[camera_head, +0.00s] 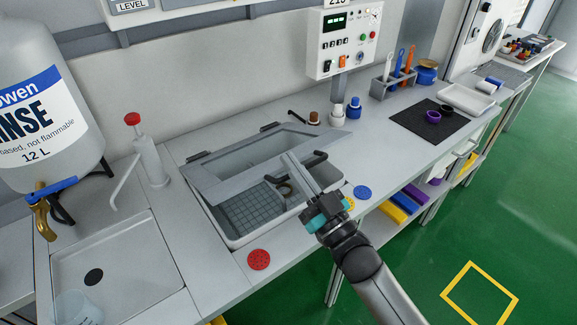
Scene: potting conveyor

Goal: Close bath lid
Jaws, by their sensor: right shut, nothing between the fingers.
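The bath lid (231,182) is a grey frame with a clear window, hinged at the back edge of the bath (235,243). It is tilted partway, over the back part of the opening, and its front edge is raised. The front of the bath is uncovered and shows a dark mesh basket (243,210). My right gripper (290,160) reaches in from the lower right, with its shut, empty fingers at the right part of the lid's front edge. I cannot tell whether they touch it. A dark handle (314,158) shows beside the fingers. My left gripper is not in view.
A red disc (259,260), a yellow disc (349,203) and a blue disc (362,192) lie along the front. A red-topped dispenser (150,160) and a sink (120,265) stand left. Small bottles (353,109) and a control box (345,42) are behind.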

